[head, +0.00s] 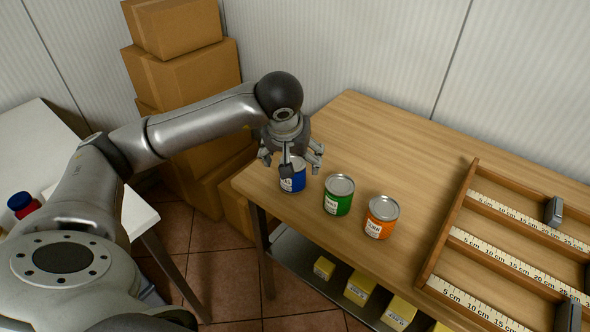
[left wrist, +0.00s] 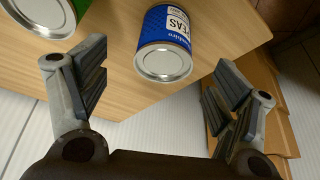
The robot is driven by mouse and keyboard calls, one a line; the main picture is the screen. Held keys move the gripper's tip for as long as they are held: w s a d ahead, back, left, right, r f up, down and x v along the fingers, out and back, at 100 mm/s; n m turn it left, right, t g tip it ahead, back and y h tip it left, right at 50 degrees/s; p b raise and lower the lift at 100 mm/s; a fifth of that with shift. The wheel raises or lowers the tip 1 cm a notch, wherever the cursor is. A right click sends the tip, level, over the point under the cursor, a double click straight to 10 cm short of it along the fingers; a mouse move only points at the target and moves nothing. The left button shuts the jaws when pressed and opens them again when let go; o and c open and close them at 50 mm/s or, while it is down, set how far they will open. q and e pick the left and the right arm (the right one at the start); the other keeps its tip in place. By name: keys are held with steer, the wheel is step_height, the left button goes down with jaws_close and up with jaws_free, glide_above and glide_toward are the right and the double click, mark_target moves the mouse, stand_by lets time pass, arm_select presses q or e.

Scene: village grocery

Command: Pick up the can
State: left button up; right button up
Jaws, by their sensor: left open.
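A blue can (head: 293,180) stands upright at the left end of the wooden table, in a row with a green can (head: 338,197) and an orange can (head: 381,218). My left gripper (head: 290,162) is above the blue can and hides its top in the head view. In the left wrist view the blue can (left wrist: 167,40) shows ahead of and between the open fingers of the left gripper (left wrist: 155,85), with no finger seen touching it. The green can (left wrist: 45,15) is partly in view at the upper left there. My right gripper is not in view.
A wooden divided tray (head: 446,235) with measuring strips and dark blocks lies on the right of the table (head: 350,125). Cardboard boxes (head: 190,85) are stacked behind on the left. Yellow boxes (head: 360,287) sit on a shelf below. The table behind the cans is clear.

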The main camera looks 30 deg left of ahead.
arm_select(q)
steer(key=x, duration=0.7)
steer(key=shift+s+a+f+p, duration=0.1)
steer(key=shift+s+a+p, duration=0.15)
steer(key=shift+p, duration=0.15)
steer(key=shift+w+f, duration=0.2)
steer(key=shift+f, duration=0.05)
steer(key=shift+c, duration=0.3)
steer(key=c, duration=1.2)
